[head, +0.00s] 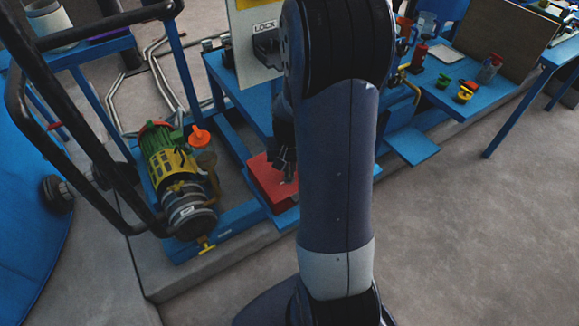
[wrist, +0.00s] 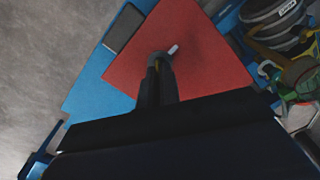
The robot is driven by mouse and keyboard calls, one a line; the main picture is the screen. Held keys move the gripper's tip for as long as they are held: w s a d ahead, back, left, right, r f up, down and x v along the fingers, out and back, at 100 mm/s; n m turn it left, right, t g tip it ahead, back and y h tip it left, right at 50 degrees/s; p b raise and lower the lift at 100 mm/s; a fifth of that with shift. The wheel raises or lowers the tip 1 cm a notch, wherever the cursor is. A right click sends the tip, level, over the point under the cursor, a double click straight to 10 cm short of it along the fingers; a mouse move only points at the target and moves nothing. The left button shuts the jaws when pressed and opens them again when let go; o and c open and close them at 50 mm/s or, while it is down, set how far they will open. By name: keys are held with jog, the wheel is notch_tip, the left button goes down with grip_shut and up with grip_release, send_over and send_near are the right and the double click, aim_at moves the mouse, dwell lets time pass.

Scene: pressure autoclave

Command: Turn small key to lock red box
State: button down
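The red box (head: 262,183) sits low on the blue frame, left of my arm in the head view. Its flat red top (wrist: 208,58) fills the upper middle of the wrist view. My gripper (head: 287,168) points down at this top, and its dark fingers (wrist: 158,66) are close together. A small pale piece, apparently the small key (wrist: 173,49), shows right at the fingertips, and a brassy spot shows between them. The fingers look shut on it. The key's lower end and its keyhole are hidden or too small to make out.
A green and yellow motor (head: 168,160) with an orange-topped part (head: 199,138) stands close left of the box. A board marked LOCK (head: 253,50) rises behind. Blue tables with small parts stand back right. Grey floor at right is clear.

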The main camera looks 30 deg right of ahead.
jog(key=m, duration=0.6)
jog(key=shift+p, duration=0.3)
jog(key=m, duration=0.5)
jog(key=shift+m, duration=0.5)
jog(key=c, duration=1.6)
grip_release()
jog(key=shift+c, duration=0.2)
jog(key=shift+r, duration=0.1)
notch_tip(320, 180, up, 11)
jog(key=p, duration=0.2)
